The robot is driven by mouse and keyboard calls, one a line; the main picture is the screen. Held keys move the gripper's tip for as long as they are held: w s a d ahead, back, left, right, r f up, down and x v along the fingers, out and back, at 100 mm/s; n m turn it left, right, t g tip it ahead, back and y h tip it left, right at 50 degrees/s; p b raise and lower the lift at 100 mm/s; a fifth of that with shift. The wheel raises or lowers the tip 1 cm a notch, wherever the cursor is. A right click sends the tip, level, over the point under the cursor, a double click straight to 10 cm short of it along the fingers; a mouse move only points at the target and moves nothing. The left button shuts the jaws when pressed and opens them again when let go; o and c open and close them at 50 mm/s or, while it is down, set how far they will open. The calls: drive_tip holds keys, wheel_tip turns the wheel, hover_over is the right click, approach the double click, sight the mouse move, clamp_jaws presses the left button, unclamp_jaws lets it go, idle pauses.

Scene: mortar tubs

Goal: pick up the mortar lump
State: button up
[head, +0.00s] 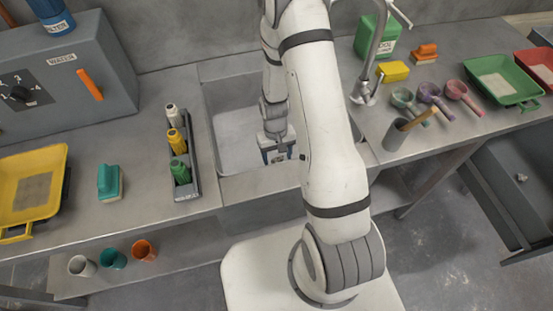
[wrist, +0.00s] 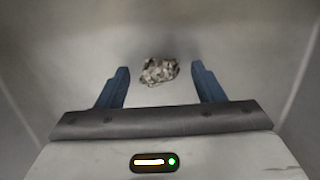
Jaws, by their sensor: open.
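The mortar lump (wrist: 159,71) is a small, rough, mottled grey-brown piece. In the wrist view it lies on the grey floor of the sink, ahead of and between the fingertips of my gripper (wrist: 161,72). My gripper is open, with a blue finger to either side and nothing held. In the head view my gripper (head: 277,154) is down inside the sink basin (head: 225,130). The lump cannot be made out in the head view, where my arm covers part of the sink.
The sink walls stand around my gripper. Left of the sink is a rack (head: 190,165) of small bottles; right are the tap (head: 372,65), a grey cup (head: 396,136) with a handle in it and several scoops (head: 430,95). A yellow tray (head: 58,190) is at far left.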

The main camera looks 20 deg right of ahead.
drive_tip(key=c, duration=1.1)
drive_tip(key=shift+r, duration=0.15)
